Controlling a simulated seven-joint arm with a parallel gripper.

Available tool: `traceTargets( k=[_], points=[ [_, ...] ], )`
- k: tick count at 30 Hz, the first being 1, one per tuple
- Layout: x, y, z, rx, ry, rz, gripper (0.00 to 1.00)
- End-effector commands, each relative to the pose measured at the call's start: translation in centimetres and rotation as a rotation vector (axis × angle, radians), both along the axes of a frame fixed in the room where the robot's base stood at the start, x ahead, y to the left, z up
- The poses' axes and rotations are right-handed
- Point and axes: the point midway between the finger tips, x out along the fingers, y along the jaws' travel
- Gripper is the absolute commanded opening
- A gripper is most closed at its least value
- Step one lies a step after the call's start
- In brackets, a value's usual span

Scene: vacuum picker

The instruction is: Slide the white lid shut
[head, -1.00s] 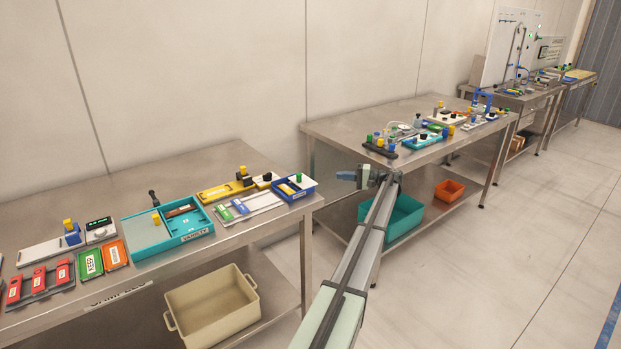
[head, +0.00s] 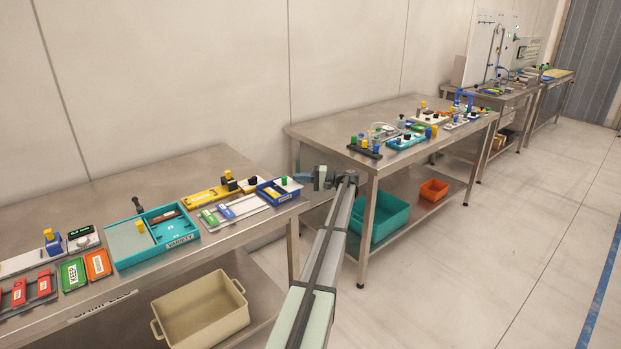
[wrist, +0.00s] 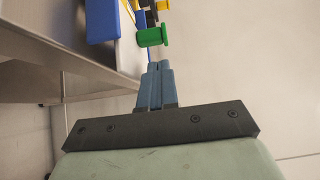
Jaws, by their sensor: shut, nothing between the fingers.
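A small blue box (head: 267,197) stands at the right end of the near table. A white lid (head: 292,186) lies on its right part, with a green knob (head: 284,180) on top. The lid looks slid toward the right, leaving the left part of the box open. My gripper (head: 304,176) is shut and empty, just right of the box in the head view. In the wrist view my shut fingertips (wrist: 158,64) point at the green knob (wrist: 151,37), with a small apparent gap. The blue box (wrist: 102,20) shows at upper left there; the lid is hard to make out.
The near table (head: 215,160) also holds a teal VARIETY tray (head: 130,260), a yellow tray (head: 203,196) and green and orange plates. A second table (head: 330,128) with several fixtures stands beyond my arm. A beige bin (head: 205,315) sits on the lower shelf.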

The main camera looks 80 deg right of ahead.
Motion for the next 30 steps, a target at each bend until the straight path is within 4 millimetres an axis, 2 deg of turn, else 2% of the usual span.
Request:
traceTargets(
  k=[1,6,21,30],
  points=[
    [0.5,0.7,0.0,0.000,0.000,0.000,0.00],
    [1.3,1.5,0.0,0.000,0.000,0.000,0.00],
    [1.7,1.8,0.0,0.000,0.000,0.000,0.00],
    [4.5,4.7,0.0,0.000,0.000,0.000,0.00]
  ],
)
